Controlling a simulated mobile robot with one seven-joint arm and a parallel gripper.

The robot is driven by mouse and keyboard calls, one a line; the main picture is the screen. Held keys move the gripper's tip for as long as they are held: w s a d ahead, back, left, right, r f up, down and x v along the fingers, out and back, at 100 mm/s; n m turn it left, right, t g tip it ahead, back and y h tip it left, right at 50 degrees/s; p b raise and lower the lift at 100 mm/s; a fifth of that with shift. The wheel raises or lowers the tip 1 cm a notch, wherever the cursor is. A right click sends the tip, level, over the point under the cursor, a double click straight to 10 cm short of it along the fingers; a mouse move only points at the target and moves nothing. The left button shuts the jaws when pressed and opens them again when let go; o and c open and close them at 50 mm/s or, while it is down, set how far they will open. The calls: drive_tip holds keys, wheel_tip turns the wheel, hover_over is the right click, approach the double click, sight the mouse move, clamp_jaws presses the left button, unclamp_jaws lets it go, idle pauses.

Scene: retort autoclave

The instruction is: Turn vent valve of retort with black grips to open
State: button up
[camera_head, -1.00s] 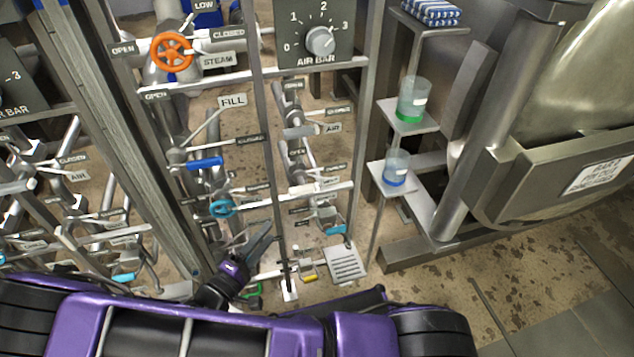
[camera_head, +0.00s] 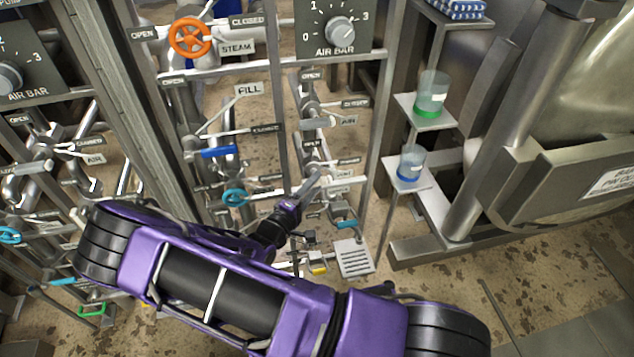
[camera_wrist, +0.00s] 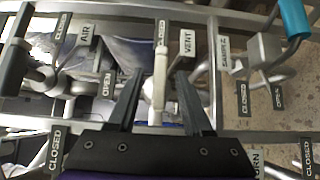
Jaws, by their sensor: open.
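In the wrist view, the vent valve's pale lever (camera_wrist: 159,68) stands upright in the picture, beside the VENT label (camera_wrist: 187,43). The lever's end points at a CLOSED label (camera_wrist: 161,31). An OPEN label (camera_wrist: 106,86) lies to its left. My gripper (camera_wrist: 161,78) is open, with one black finger on each side of the lever; I cannot tell whether either touches it. In the head view my gripper (camera_head: 312,186) is at the lower part of the right pipe panel, by the small VENT label (camera_head: 343,174). My arm hides part of this area. I see no black grips.
An AIR valve label (camera_wrist: 86,34) is left and a blue-ended SAMPLE lever (camera_wrist: 291,18) is right of the vent lever. Horizontal rails and pipes surround my gripper. Shelves with a green-bottomed beaker (camera_head: 431,94) and a blue-bottomed beaker (camera_head: 410,165) stand right of the panel.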

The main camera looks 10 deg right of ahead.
drive_tip(key=shift+x, duration=0.85)
clamp_jaws()
